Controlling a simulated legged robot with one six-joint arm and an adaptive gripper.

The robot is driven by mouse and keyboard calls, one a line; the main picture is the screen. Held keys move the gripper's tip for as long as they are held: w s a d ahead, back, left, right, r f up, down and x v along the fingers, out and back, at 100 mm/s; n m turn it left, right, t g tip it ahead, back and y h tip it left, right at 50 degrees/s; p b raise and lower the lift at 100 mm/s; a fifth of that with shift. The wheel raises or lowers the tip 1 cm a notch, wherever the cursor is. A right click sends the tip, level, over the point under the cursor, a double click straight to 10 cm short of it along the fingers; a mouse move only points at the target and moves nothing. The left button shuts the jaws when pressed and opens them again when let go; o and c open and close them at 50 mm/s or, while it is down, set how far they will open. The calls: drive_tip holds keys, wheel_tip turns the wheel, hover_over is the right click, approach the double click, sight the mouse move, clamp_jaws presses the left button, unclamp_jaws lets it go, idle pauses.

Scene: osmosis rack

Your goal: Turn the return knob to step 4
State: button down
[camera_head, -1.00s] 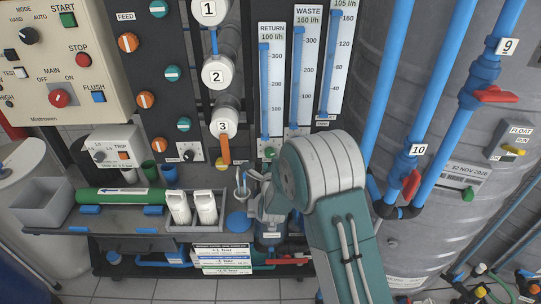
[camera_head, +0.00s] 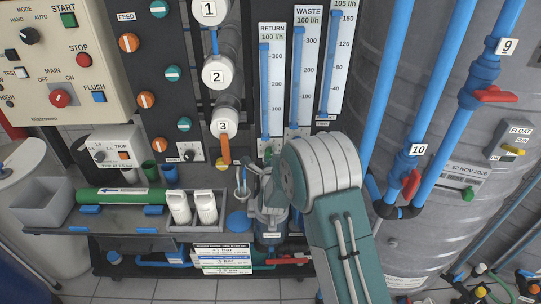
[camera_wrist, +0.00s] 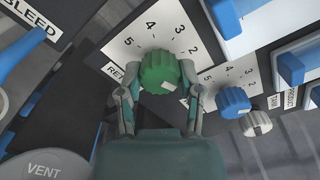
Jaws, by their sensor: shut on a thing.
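The green return knob (camera_wrist: 163,70) sits on a white dial plate (camera_wrist: 118,48) in the wrist view. Numbers 2, 3, 4 and 5 show around its upper side, and a label beginning "RET" is partly hidden by a finger. A white mark shows at the knob's lower right edge; which number it relates to I cannot tell. My gripper (camera_wrist: 158,78) has one finger on each side of the knob and is shut on it. In the head view my gripper (camera_head: 266,166) is below the return flow tube (camera_head: 264,90), and my arm hides part of this area.
A blue knob (camera_wrist: 233,101) with its own dial and a smaller white knob (camera_wrist: 255,123) stand close to the right. A blue lever (camera_wrist: 25,48) by the BLEED label lies at the left. An orange handle (camera_head: 225,148) hangs left of my gripper.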

drive_tip(key=shift+f+n, duration=0.15)
drive_tip(key=shift+n, duration=0.15)
drive_tip(key=n, duration=1.2)
drive_tip(key=shift+s+f+n, duration=0.1)
drive_tip(key=shift+n, duration=0.3)
drive_tip(key=n, duration=0.6)
drive_tip(key=shift+a, duration=0.1)
drive_tip(key=n, duration=0.7)
drive_tip(key=shift+n, duration=0.3)
drive_tip(key=shift+c, duration=1.3)
unclamp_jaws()
drive_tip(key=shift+a, duration=0.1)
